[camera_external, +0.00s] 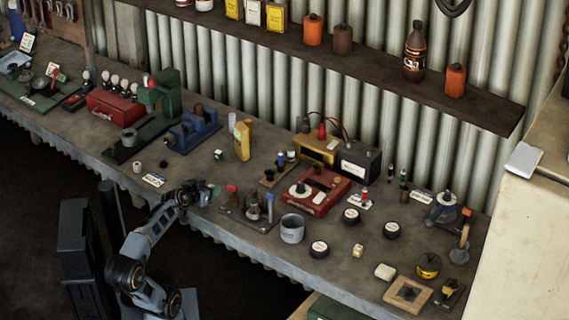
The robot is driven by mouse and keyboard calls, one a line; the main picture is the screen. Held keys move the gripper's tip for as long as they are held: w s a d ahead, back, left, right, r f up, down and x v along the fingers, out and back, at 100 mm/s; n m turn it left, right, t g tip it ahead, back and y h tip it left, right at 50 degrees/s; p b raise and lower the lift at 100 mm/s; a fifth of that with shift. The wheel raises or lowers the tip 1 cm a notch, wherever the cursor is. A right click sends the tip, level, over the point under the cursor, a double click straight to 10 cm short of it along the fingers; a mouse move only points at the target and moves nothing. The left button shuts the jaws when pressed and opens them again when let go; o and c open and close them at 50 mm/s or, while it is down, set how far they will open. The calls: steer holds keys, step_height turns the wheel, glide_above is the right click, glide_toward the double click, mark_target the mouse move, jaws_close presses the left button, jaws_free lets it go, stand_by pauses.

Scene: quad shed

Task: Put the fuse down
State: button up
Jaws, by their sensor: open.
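My gripper (206,192) is low over the front part of the grey workbench (262,246), left of a dark plate with upright tools. Its jaws are open. They look small and dark in this view, and I cannot make out anything between them. I cannot pick out the fuse for sure; it is too small or hidden by the gripper. A small pale and green item (218,154) lies on the bench behind the gripper. A white label card (153,180) lies to its left.
Right of my gripper stand the dark tool plate (235,213), a grey cup (292,228) and a red box (318,190). A blue vise (192,132) and yellow meter (242,140) stand behind.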

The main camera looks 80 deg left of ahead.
steer(key=shift+r, duration=0.1)
steer(key=shift+s+d+r+p, duration=0.15)
steer(key=shift+p, duration=0.3)
steer(key=p+v, duration=0.1)
steer(key=v, duration=1)
steer(key=shift+s+d, duration=0.25)
steer(key=shift+o, duration=0.5)
steer(key=shift+v, duration=0.8)
steer(key=shift+w+r, duration=0.1)
steer(key=shift+r, duration=0.1)
